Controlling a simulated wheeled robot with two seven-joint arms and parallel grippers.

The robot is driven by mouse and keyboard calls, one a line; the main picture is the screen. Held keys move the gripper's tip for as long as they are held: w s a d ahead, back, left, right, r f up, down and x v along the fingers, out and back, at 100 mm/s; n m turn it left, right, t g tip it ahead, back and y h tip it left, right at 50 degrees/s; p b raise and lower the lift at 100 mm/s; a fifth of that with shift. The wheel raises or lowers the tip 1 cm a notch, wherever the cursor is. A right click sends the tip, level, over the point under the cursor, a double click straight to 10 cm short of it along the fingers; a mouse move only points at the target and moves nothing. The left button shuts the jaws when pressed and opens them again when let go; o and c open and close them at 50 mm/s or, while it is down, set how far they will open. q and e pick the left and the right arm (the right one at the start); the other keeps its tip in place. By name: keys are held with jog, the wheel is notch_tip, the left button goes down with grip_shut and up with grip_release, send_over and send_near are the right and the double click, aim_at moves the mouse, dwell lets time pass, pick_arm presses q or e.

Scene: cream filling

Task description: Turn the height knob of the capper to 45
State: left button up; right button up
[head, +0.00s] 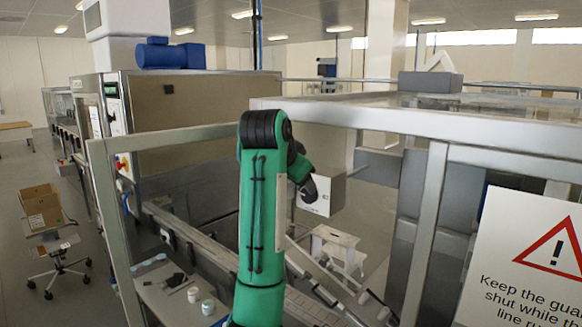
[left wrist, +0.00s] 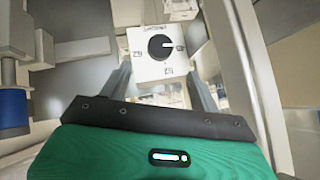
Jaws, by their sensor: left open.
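The height knob (left wrist: 162,47) is a round black dial on a white plate in the left wrist view. Its white pointer points to the right, towards a small printed label. Other labels sit above, left of and below the dial; they are too small and tilted to read surely. My left gripper (left wrist: 158,76) is open and empty, its two grey fingers apart below the dial in the picture. The fingers do not grip the knob. In the head view my green left arm reaches towards a pale grey box (head: 330,192); the gripper and knob cannot be made out there.
A metal guard frame (head: 410,117) surrounds the machine, with a warning sign (head: 530,262) at the right. A conveyor (head: 210,246) runs below my arm. Small jars (head: 208,307) stand on a ledge. A chair with a cardboard box (head: 40,207) stands at the left.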

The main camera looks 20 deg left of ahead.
pick_arm(q)
jog(key=v, duration=0.3)
jog(key=shift+s+r+p, duration=0.3)
jog(key=shift+p, duration=0.05)
pick_arm(e)
jog(key=shift+r, duration=0.75)
pick_arm(q)
jog(key=shift+s, duration=0.15)
pick_arm(e)
jog(key=shift+a, duration=0.1)
